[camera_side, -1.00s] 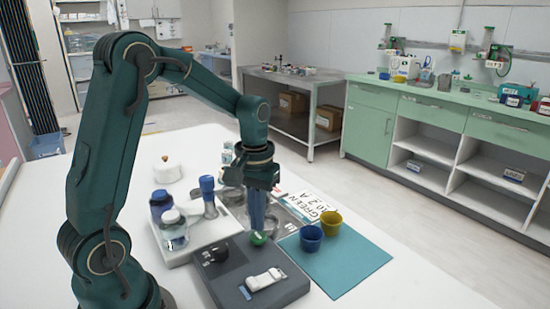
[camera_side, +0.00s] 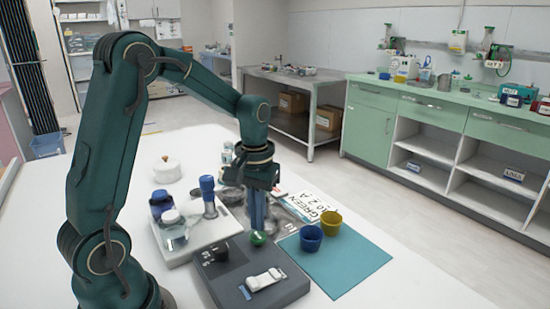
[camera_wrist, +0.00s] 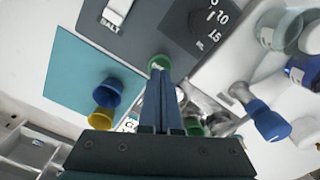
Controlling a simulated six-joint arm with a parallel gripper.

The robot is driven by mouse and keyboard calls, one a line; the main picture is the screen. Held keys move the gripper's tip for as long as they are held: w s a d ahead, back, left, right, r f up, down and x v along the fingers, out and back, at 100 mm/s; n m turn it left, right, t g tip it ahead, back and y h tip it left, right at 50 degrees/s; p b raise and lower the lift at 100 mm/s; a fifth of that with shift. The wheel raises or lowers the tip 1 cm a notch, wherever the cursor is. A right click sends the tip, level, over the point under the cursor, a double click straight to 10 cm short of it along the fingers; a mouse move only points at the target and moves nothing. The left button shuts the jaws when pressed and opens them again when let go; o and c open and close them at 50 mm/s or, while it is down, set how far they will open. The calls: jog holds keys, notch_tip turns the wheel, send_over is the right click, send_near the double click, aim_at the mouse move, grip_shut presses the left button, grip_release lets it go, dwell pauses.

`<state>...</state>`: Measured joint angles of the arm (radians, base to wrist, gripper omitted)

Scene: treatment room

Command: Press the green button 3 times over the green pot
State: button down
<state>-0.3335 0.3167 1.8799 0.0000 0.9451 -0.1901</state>
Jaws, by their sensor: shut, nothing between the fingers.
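The green button (camera_side: 258,238) sits on the dark grey box at its far right corner. It also shows in the wrist view (camera_wrist: 160,61), just beyond my fingertips. My gripper (camera_side: 258,229) is shut and empty, pointing straight down with its tips right over the button. I cannot tell whether the tips touch it. In the wrist view my gripper's fingers (camera_wrist: 160,74) reach to the button's edge. A green thing (camera_wrist: 193,127) shows beside the fingers in the wrist view, partly hidden; I cannot tell whether it is the green pot.
A blue pot (camera_side: 310,238) and a yellow pot (camera_side: 330,223) stand on the teal mat (camera_side: 350,268). The grey box (camera_side: 236,282) carries a black knob (camera_side: 219,251) and a white switch (camera_side: 264,279). Bottles (camera_side: 173,231) stand at left. A lettered card (camera_side: 311,206) lies behind.

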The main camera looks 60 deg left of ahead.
jog(key=shift+f, duration=0.2)
dwell(0.4)
jog(key=shift+f, duration=1.25)
jog(key=shift+r, duration=1.45)
jog(key=shift+f, duration=0.2)
jog(key=shift+f, duration=1.2)
jog(key=shift+r, duration=1.4)
